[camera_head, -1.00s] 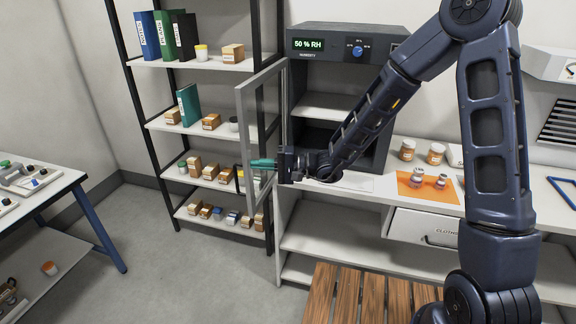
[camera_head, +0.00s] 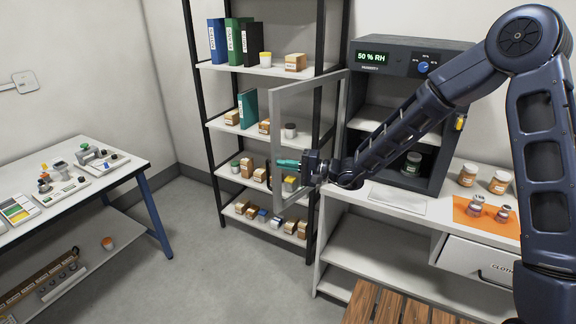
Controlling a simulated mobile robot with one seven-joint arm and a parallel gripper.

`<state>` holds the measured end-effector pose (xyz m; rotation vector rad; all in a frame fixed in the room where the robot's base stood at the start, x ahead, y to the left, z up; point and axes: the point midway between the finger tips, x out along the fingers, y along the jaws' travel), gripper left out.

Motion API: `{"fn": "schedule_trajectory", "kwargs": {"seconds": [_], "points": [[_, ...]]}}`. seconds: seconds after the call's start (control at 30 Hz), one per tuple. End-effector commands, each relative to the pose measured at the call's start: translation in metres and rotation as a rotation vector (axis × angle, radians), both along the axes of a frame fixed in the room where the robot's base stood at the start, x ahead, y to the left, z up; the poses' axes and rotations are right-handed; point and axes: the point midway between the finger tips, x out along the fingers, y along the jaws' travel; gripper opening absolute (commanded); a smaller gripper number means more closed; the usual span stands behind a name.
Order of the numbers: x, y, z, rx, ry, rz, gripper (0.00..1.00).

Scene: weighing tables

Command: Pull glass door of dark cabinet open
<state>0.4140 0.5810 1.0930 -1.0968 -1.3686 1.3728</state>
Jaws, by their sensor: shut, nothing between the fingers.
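The dark cabinet (camera_head: 455,60) stands on the white bench, with a "50 % RH" display on its top panel. Its glass door (camera_head: 308,88) is swung well open to the left, in front of the shelf rack. Through the open front I see an inner shelf and a dark-lidded jar (camera_head: 411,163) on the cabinet floor. My arm crosses in front of the cabinet.
The shelf rack (camera_head: 200,120) with binders and boxes stands behind the door. The white bench (camera_head: 345,196) holds orange-labelled jars and an orange mat (camera_head: 462,212). A wooden slatted surface (camera_head: 385,305) is in front. A side table (camera_head: 125,168) stands left; the floor between is clear.

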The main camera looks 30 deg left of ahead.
Motion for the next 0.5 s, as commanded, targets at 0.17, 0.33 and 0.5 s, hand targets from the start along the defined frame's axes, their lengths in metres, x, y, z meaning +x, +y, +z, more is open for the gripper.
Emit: {"fn": "schedule_trajectory", "kwargs": {"seconds": [0.17,0.33,0.5], "points": [[-0.002,0.009,0.006,0.01,0.001,0.001,0.0],[-0.005,-0.002,0.006,0.01,0.001,0.002,0.0],[-0.011,-0.032,0.005,0.007,0.0,0.002,0.0]]}}
